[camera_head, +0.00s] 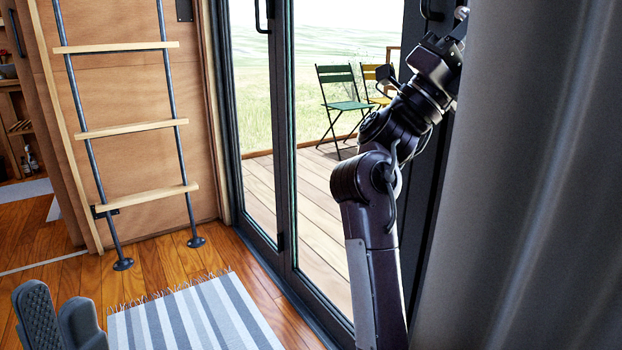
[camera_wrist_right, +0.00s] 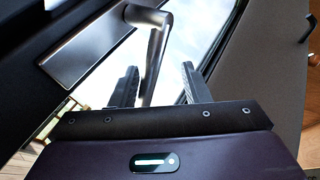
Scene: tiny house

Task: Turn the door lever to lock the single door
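In the right wrist view a grey metal door lever (camera_wrist_right: 155,55) comes out from a plate (camera_wrist_right: 105,45) on a dark door frame and bends down. My right gripper (camera_wrist_right: 163,80) is open, with one finger on each side of the lever's lower part. The lever lies closer to the left finger; I cannot tell whether they touch. In the head view my right arm reaches up to the door's dark frame (camera_head: 425,150), and its gripper is mostly hidden at the top right. My left gripper (camera_head: 57,300) is at the bottom left, its fingertips apart and empty, away from the door.
A grey curtain (camera_head: 530,200) fills the right side, close to my right arm. A ladder (camera_head: 130,130) stands against the wood wall at left. A striped rug (camera_head: 200,315) lies on the floor. Outside the glass, a green chair (camera_head: 340,100) and a yellow chair (camera_head: 372,80) stand on the deck.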

